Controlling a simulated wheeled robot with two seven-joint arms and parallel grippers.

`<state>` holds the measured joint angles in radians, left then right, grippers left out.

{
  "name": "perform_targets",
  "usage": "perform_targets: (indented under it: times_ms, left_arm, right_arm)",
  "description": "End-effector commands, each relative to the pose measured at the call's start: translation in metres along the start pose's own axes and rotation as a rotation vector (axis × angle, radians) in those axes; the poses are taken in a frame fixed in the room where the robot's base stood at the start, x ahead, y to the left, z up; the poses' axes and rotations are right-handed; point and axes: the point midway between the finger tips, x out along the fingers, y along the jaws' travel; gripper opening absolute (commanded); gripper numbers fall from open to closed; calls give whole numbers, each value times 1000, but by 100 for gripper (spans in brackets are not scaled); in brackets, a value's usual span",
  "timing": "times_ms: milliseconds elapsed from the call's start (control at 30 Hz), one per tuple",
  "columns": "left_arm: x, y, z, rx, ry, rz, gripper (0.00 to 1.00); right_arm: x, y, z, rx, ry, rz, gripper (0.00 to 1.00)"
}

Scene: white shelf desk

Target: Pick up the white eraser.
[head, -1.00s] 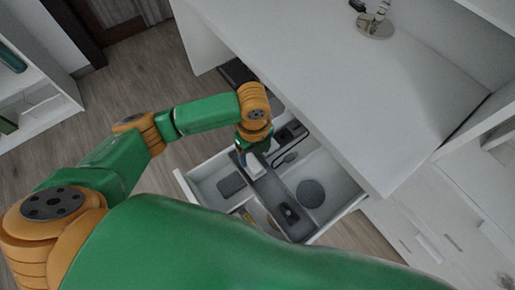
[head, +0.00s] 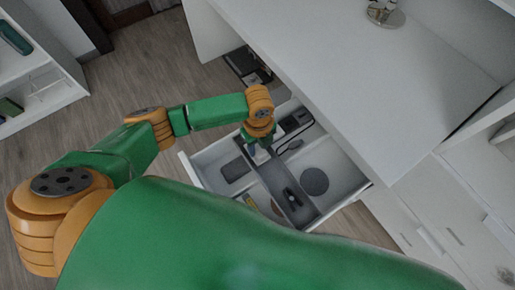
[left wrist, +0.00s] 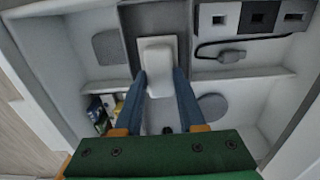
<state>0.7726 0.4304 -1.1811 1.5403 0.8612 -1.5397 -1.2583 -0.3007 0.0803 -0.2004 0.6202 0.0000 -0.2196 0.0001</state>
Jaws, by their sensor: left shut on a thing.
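The white eraser (left wrist: 158,58) is a pale block in the dark middle compartment of the open drawer. In the left wrist view it lies between the tips of the blue fingers of my left gripper (left wrist: 160,80), which is shut on it. In the head view the eraser (head: 262,158) shows only in small part below my left gripper (head: 256,148), which reaches down into the drawer. I cannot tell whether the eraser is clear of the drawer floor. My right gripper is not in view.
The drawer (head: 190,172) also holds a dark flat item (head: 236,169), a round grey disc (head: 314,181), a black object (head: 292,197) and a corded power strip (left wrist: 258,20). Its dividers and walls surround the gripper. The white desk top (head: 350,90) overhangs the drawer's far side.

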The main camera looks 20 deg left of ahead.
Motion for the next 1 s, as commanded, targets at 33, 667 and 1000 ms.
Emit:
perform_targets:
  times_ms: [33,667,1000]
  left_arm:
    - [0,0,0,0,0,0,0]
    - [-103,61,-37,5,1,1,0]
    - [-130,117,-71,0,0,3,0]
  right_arm:
    - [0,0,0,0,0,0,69]
    - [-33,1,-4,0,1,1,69]
    - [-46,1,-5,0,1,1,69]
